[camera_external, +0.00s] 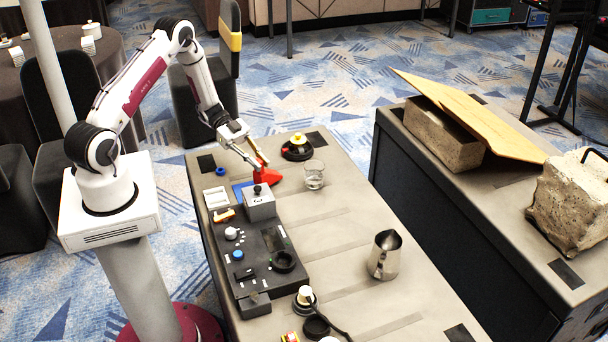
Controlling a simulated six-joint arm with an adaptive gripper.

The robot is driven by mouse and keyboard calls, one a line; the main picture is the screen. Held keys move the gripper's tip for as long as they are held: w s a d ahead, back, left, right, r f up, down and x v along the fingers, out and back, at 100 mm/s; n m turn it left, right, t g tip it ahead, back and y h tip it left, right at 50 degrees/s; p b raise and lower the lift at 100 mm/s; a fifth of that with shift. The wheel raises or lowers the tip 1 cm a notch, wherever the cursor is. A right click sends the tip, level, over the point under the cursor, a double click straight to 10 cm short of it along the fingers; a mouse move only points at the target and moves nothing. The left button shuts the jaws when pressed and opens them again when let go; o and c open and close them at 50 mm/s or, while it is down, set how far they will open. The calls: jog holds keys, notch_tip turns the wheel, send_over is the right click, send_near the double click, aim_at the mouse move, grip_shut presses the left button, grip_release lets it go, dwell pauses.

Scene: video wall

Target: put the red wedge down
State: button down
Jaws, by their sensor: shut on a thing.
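The red wedge (268,175) is near the far end of the grey table, just right of a blue flat piece. My gripper (257,163) reaches down from the upper left and is shut on the red wedge. The fingers cover part of the wedge. I cannot tell whether its underside touches the table.
A grey box with a black knob (259,204) stands close in front of the wedge. A clear glass (314,175) is to the right, and a black round item with a yellow top (297,148) is behind. A metal pitcher (384,255) and a control panel (262,262) are nearer. The table middle (335,215) is clear.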

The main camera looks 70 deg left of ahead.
jog(key=shift+f, duration=0.6)
jog(key=c, duration=2)
grip_release()
jog(key=shift+r, duration=0.45)
jog(key=v, duration=1.2)
